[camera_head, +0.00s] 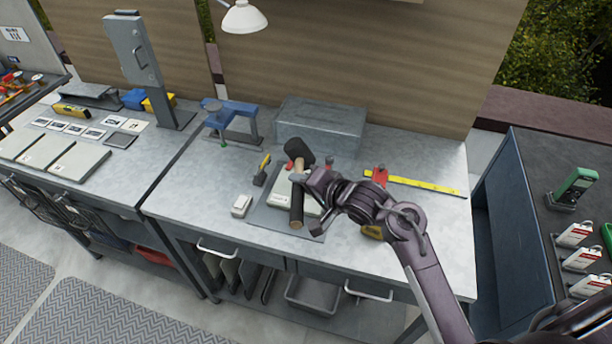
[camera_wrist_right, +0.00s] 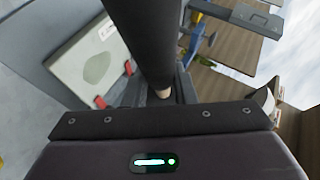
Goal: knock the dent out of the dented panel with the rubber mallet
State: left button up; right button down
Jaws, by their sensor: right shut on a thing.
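A rubber mallet with a black head (camera_head: 300,151) and a dark grip (camera_head: 297,208) shows in the head view. My right gripper (camera_head: 300,178) is shut on its handle. The mallet is over a pale panel (camera_head: 308,202) on a grey mat (camera_head: 262,212). In the right wrist view the dark grip (camera_wrist_right: 146,38) crosses in front of the camera, and the panel (camera_wrist_right: 92,58) beside it carries a greyish-green oval patch (camera_wrist_right: 97,68). The mallet and gripper hide part of the panel in the head view. I cannot tell whether the mallet touches it. My left gripper is not in view.
A small white block (camera_head: 241,206) and a yellow-and-black tool (camera_head: 262,170) are left of the mat. A blue vise (camera_head: 232,117) and a grey metal box (camera_head: 320,128) stand behind. A yellow ruler (camera_head: 420,185) lies to the right. The bench's front left is clear.

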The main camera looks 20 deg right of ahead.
jog(key=shift+w+m+t+y+p, duration=0.2)
jog(key=shift+m+t+y+p, duration=0.25)
jog(key=shift+m, duration=0.35)
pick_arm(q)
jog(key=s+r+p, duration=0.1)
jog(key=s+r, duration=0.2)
pick_arm(e)
jog(key=f+m+t+b, duration=0.1)
jog(key=f+b, duration=0.1)
jog(key=f+m+y+b, duration=0.1)
jog(key=f+b, duration=0.2)
jog(key=d+f+m+t+b, duration=0.1)
jog(key=f+b, duration=0.1)
jog(key=f, duration=0.1)
jog(key=shift+t+b, duration=0.3)
jog(key=shift+t, duration=0.05)
pick_arm(q)
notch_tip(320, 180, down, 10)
jog(key=b, duration=0.1)
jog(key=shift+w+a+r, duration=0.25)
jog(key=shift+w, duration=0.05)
pick_arm(e)
jog(key=shift+f, duration=0.65)
jog(key=shift+r, duration=0.1)
